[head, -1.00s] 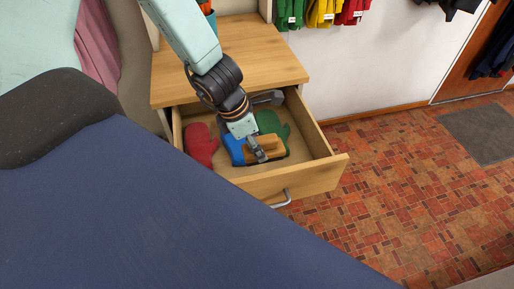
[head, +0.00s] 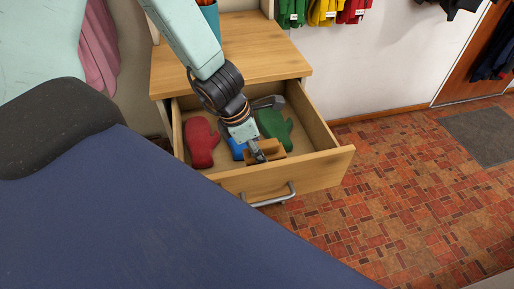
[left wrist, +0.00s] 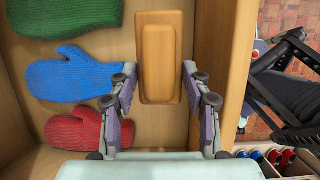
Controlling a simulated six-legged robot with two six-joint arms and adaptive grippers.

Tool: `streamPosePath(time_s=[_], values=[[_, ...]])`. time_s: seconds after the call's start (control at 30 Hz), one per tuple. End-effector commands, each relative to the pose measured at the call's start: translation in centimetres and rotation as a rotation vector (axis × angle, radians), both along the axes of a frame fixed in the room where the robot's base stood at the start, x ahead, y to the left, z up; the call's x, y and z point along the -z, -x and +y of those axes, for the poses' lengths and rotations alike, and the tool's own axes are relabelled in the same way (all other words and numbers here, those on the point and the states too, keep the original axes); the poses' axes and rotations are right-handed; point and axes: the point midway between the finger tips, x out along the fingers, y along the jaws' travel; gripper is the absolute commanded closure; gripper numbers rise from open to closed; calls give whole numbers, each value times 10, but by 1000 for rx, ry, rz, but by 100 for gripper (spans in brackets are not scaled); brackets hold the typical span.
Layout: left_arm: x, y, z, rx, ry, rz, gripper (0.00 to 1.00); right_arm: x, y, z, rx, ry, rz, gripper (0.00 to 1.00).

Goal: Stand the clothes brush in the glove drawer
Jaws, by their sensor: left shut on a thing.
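The wooden clothes brush (head: 267,153) is inside the open glove drawer (head: 318,170), near its front wall. My left gripper (head: 258,154) reaches down from above and is shut on the brush. In the left wrist view the brush (left wrist: 160,55) lies lengthwise between the two fingers (left wrist: 160,88), its raised block towards the camera. I cannot tell whether the brush touches the drawer floor. Red (head: 200,142), blue (head: 237,146) and green (head: 273,127) mittens lie in the drawer; the arm and brush partly hide the blue one. My right gripper is not in view.
The wooden cabinet top (head: 255,58) is above and behind the drawer, with a blue cup (head: 211,17) at its back. A large dark blue surface (head: 160,215) fills the lower left.

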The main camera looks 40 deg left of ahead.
Motion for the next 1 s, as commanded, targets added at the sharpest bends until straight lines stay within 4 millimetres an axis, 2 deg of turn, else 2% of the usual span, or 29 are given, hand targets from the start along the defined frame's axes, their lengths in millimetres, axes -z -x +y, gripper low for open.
streamPosePath(time_s=[0.5, 0.53, 0.77, 1.0], values=[[12, 0, 0, 0, 0, 0, 93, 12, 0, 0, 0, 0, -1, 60], [12, 0, 0, 0, 0, 0, 49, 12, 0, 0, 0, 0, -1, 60], [11, 0, 0, 0, 0, 0, 30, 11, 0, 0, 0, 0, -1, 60], [11, 0, 0, 0, 0, 0, 29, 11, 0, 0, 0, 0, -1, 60]])
